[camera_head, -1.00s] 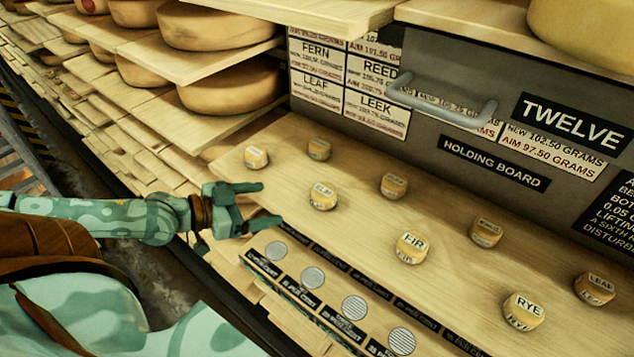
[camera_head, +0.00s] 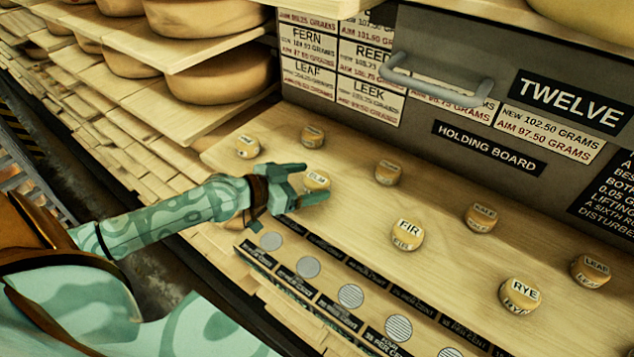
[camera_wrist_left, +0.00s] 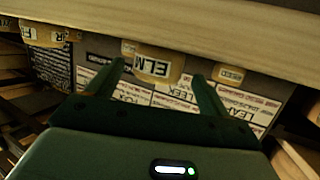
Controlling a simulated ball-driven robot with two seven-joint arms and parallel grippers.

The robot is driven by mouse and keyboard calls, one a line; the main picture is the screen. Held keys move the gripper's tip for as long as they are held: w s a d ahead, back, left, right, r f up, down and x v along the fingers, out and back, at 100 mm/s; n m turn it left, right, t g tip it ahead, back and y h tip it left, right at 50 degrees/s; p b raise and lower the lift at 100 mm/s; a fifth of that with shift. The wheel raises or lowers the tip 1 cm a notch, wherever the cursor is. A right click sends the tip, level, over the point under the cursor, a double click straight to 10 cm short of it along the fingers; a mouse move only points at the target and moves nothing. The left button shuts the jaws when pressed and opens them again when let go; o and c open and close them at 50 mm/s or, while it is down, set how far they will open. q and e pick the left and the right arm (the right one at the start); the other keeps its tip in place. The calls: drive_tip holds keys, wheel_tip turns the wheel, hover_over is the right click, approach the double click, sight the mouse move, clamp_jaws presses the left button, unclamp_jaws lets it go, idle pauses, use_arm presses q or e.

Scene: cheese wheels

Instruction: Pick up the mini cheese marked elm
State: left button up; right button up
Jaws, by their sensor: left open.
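The mini cheese marked ELM (camera_head: 316,181) is a small yellow round with a white label, standing on the pale wooden holding board (camera_head: 450,265). My left gripper (camera_head: 312,186) is open, its fingers reaching to the elm cheese from the left. In the left wrist view, the elm cheese (camera_wrist_left: 158,66) appears upside down between and just beyond the two open fingertips (camera_wrist_left: 158,72). I cannot tell whether the fingers touch it. My right gripper is not in view.
A strip with round discs (camera_head: 350,296) runs along the front edge. A grey cabinet with a handle (camera_head: 436,84) stands behind; shelves of large wheels (camera_head: 225,80) are left.

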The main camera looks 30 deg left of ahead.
sight(317, 178)
use_arm(q)
drive_tip(key=x, duration=0.4)
drive_tip(key=shift+w+d+f+p, duration=0.1)
drive_tip(key=shift+w+d+p, duration=0.15)
drive_tip(key=shift+d+p, duration=0.1)
drive_tip(key=shift+s, duration=0.1)
drive_tip(key=c, duration=1.1)
drive_tip(key=shift+r, duration=0.55)
drive_tip(key=s+d+r+p, duration=0.2)
drive_tip(key=s+d+r, duration=0.1)
drive_tip(key=s+r, duration=0.9)
drive_tip(key=shift+s+d+p, duration=0.25)
drive_tip(key=shift+s+p, duration=0.05)
drive_tip(key=shift+s, duration=0.55)
